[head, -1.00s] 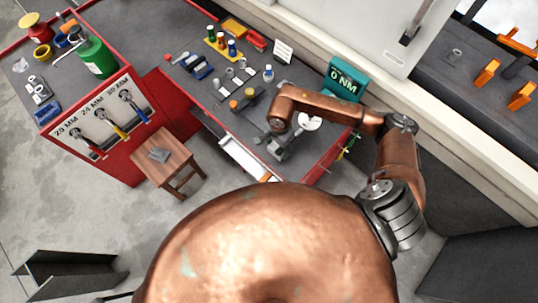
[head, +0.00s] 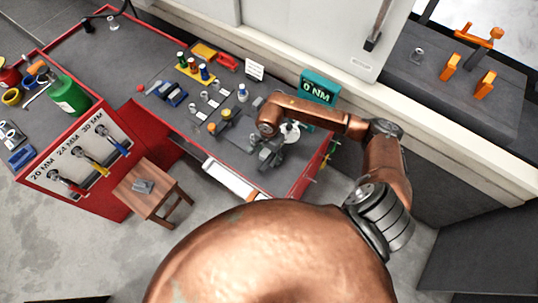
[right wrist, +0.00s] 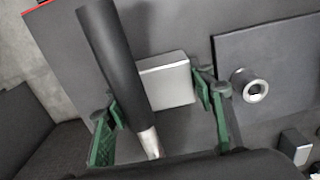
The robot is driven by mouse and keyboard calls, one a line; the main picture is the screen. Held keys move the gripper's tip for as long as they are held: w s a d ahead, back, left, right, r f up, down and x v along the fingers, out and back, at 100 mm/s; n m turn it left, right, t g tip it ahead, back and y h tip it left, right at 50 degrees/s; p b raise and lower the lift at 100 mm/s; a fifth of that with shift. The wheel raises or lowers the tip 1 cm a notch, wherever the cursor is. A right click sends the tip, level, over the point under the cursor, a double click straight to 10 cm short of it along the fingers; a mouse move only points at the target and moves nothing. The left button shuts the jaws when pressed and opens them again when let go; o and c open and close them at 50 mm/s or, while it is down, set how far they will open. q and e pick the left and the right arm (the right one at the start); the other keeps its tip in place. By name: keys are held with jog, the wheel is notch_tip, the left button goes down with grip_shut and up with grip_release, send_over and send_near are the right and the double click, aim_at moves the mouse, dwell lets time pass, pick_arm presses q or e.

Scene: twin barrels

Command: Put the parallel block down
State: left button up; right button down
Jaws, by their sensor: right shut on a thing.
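In the right wrist view a grey metal block (right wrist: 166,82), which I take as the parallel block, lies between the green-padded fingers of my right gripper (right wrist: 160,120). A dark rod with a bright metal end (right wrist: 112,50) crosses in front of it, by the left finger, and hides part of the block's left side. How the pads touch the block is hard to see. In the head view my right gripper (head: 268,152) is low over the right end of the red-edged bench, and the block cannot be made out there. My left gripper is not in view.
The bench (head: 150,112) holds small parts, colored bottles (head: 192,66) and a teal display (head: 319,88) reading 0 NM. A wooden stool (head: 160,200) with a grey piece (head: 143,186) stands in front. A metal ring (right wrist: 250,87) lies on a dark plate at right in the wrist view.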

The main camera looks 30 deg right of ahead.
jog(key=shift+w, duration=0.1)
jog(key=c, duration=0.9)
grip_release()
notch_tip(320, 180, up, 12)
jog(key=shift+r, duration=0.1)
